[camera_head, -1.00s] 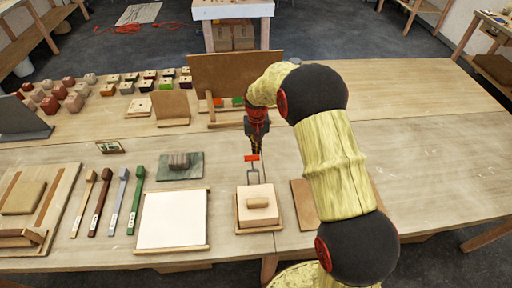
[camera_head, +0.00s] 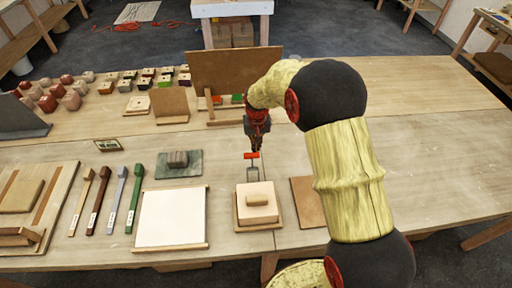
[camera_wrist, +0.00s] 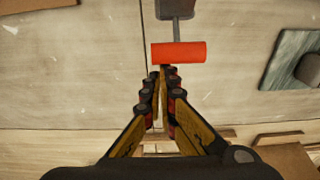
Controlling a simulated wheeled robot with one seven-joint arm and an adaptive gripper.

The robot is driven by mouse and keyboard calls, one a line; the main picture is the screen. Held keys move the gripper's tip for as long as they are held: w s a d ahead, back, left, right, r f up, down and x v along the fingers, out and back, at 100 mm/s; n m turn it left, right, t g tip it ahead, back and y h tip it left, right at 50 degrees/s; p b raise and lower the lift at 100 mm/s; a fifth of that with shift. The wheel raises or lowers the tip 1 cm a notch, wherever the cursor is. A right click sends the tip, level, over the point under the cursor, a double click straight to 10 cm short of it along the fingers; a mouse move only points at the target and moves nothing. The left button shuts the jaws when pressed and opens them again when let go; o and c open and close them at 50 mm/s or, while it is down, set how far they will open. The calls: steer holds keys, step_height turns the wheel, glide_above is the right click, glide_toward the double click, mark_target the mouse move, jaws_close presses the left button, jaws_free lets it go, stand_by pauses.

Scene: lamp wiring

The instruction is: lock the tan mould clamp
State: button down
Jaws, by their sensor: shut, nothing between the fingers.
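The tan mould (camera_head: 257,212) is a pale block with a small raised piece on top, on a wooden base. Behind it is a clamp with a red handle (camera_head: 252,155) and a grey metal lever (camera_head: 253,172) reaching toward the mould. In the wrist view the orange-red handle (camera_wrist: 180,52) lies crosswise just beyond my fingertips, with the grey lever (camera_wrist: 175,9) beyond it. My gripper (camera_wrist: 165,72) is shut and empty, its tips at the handle's near edge. I cannot tell whether they touch it. The gripper (camera_head: 254,148) points down behind the mould in the head view.
A brown board (camera_head: 308,203) lies right of the mould and a white panel (camera_head: 172,218) left. A green-grey slab (camera_head: 180,164) and several coloured handled tools (camera_head: 119,200) lie further left. An upright brown board (camera_head: 235,72) stands behind my gripper. The table's right side is clear.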

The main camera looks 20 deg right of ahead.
steer(key=s+b, duration=0.1)
steer(key=r+t+b, duration=0.1)
steer(key=s+t+b, duration=0.1)
steer(key=shift+s+a+r, duration=0.25)
steer(key=shift+s+r, duration=0.1)
steer(key=s+t+b, duration=0.1)
steer(key=b, duration=0.2)
steer(key=s+r+t+b, duration=0.1)
steer(key=s+b, duration=0.1)
steer(key=b, duration=0.2)
steer(key=s+a+r+t+h+b, duration=0.1)
steer(key=s+t+b, duration=0.1)
steer(key=b, duration=0.1)
steer(key=shift+b, duration=0.3)
steer(key=shift+s+a+r+b, duration=0.1)
steer(key=shift+s+r+b, duration=0.1)
steer(key=shift+s+b, duration=0.35)
steer(key=shift+s+a+r+b, duration=0.1)
steer(key=shift+s+r+b, duration=0.05)
steer(key=shift+s+b, duration=0.4)
steer(key=shift+s+a+r+b, duration=0.1)
steer(key=shift+s+r+b, duration=0.1)
steer(key=shift+s+b, duration=0.35)
steer(key=shift+s+f, duration=0.1)
steer(key=shift+s, duration=0.15)
steer(key=v, duration=1.2)
steer(key=shift+w+a+r, duration=0.15)
steer(key=shift+w+r, duration=0.05)
steer(key=shift+r, duration=0.25)
